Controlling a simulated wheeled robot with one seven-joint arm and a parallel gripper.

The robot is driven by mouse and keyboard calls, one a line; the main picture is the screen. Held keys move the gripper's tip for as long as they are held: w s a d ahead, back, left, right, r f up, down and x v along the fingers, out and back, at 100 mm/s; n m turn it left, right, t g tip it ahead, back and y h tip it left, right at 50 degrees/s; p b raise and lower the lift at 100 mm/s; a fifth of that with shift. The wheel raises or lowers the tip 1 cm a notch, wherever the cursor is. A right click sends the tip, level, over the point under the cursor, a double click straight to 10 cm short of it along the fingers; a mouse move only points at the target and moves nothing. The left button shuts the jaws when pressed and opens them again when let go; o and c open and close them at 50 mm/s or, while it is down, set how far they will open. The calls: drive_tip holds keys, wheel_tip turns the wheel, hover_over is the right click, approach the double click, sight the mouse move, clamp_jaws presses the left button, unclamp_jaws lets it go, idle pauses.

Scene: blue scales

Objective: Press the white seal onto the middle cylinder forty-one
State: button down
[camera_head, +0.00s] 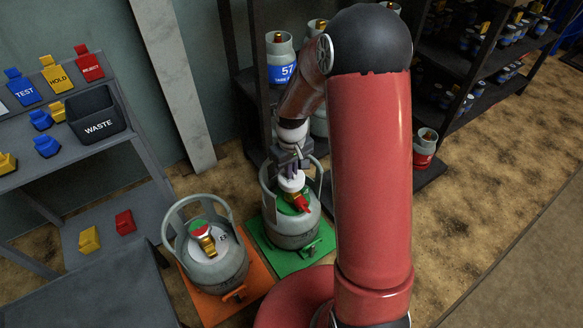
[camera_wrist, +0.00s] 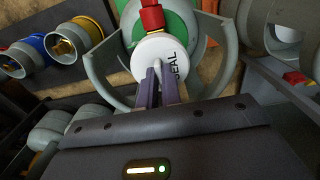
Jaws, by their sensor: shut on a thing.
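A grey gas cylinder (camera_head: 292,228) with a ring guard, green top and red valve stands upright on a green platform (camera_head: 262,258); no number is readable on it. My gripper (camera_head: 291,167) is shut on the white seal (camera_head: 291,182) just over this cylinder's top, inside or above the guard. In the wrist view my fingers (camera_wrist: 160,88) pinch the knob of the round seal (camera_wrist: 167,52), marked SEAL. The red valve (camera_wrist: 152,17) and part of the green top (camera_wrist: 178,20) show beyond it. I cannot tell whether the seal touches the cylinder.
Another grey cylinder (camera_head: 214,262) with a brass valve stands on an orange platform (camera_head: 245,298) to the left. Shelves with cylinders are behind. A grey rack at left holds a WASTE bin (camera_head: 97,120) and coloured tags. My arm hides the area to the right.

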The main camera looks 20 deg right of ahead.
drive_tip(key=shift+f+b, duration=0.4)
drive_tip(key=shift+f, duration=0.2)
drive_tip(key=c, duration=1.5)
unclamp_jaws()
drive_tip(key=shift+r, duration=0.15)
wheel_tip(320, 180, up, 8)
drive_tip(key=shift+p, duration=0.6)
drive_tip(key=s+r+m+t+p, duration=0.1)
drive_tip(key=s+r, duration=0.3)
drive_tip(key=r, duration=0.3)
drive_tip(key=s+r+t, duration=0.1)
drive_tip(key=s+r, duration=0.3)
drive_tip(key=r, duration=0.2)
drive_tip(key=s+r+m+t, duration=0.1)
drive_tip(key=s+r, duration=0.1)
drive_tip(key=s, duration=0.2)
drive_tip(key=s+r+t, duration=0.1)
drive_tip(key=s+r, duration=0.2)
drive_tip(key=s, duration=0.2)
drive_tip(key=s+r+m+t+p, duration=0.1)
drive_tip(key=s+r, duration=0.1)
drive_tip(key=s, duration=0.3)
drive_tip(key=shift+r+m+t, duration=0.3)
drive_tip(key=shift+r, duration=0.05)
